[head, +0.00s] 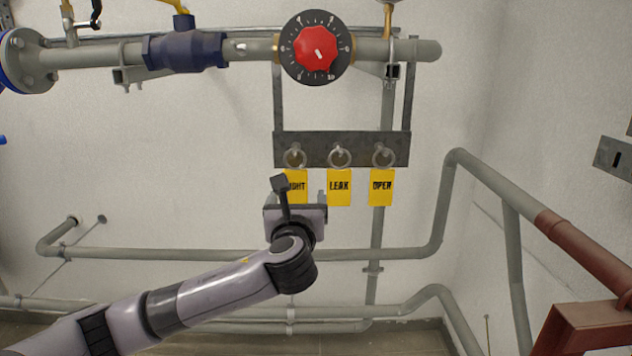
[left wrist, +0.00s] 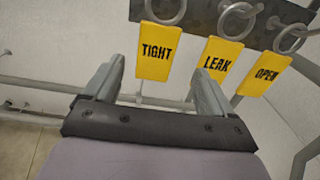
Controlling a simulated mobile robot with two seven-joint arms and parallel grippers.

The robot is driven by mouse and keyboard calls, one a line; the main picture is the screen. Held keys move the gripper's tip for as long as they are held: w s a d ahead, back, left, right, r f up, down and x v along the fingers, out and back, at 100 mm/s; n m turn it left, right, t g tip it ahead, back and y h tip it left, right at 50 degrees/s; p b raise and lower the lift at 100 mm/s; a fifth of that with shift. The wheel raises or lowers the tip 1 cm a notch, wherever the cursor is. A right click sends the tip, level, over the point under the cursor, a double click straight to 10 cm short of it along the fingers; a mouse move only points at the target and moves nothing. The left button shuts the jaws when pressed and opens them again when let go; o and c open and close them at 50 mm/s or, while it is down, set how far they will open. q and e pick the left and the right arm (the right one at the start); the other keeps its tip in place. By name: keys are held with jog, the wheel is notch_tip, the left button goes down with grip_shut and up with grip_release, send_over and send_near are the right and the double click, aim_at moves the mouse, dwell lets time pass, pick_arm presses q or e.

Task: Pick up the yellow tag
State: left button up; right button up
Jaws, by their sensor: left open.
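Three yellow tags hang side by side from rings on a dark metal bar (head: 350,151). They read TIGHT (head: 297,187), LEAK (head: 339,188) and OPEN (head: 381,188). In the head view the left gripper (head: 300,196) covers part of the TIGHT tag. In the left wrist view the left gripper (left wrist: 160,80) is open, its two fingers apart. The TIGHT tag (left wrist: 155,52) shows beyond and between the fingertips, and the LEAK tag (left wrist: 216,62) shows beyond the right finger. The OPEN tag (left wrist: 263,74) is farther right. No tag is held. The right gripper is out of view.
A horizontal pipe with a blue valve body (head: 186,52) and a red knob on a black dial (head: 316,48) runs above the tags. Grey pipes (head: 440,205) run behind, below and right. A red-brown frame (head: 583,325) stands at lower right.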

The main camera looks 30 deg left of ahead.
aim_at(295, 186)
pick_arm(q)
jog(key=shift+w+a+r, duration=0.25)
jog(key=shift+w+a, duration=0.05)
jog(key=shift+w, duration=0.15)
jog(key=shift+a+x, duration=0.2)
jog(key=shift+x, duration=2.85)
jog(key=shift+s, duration=0.1)
jog(key=c, duration=1)
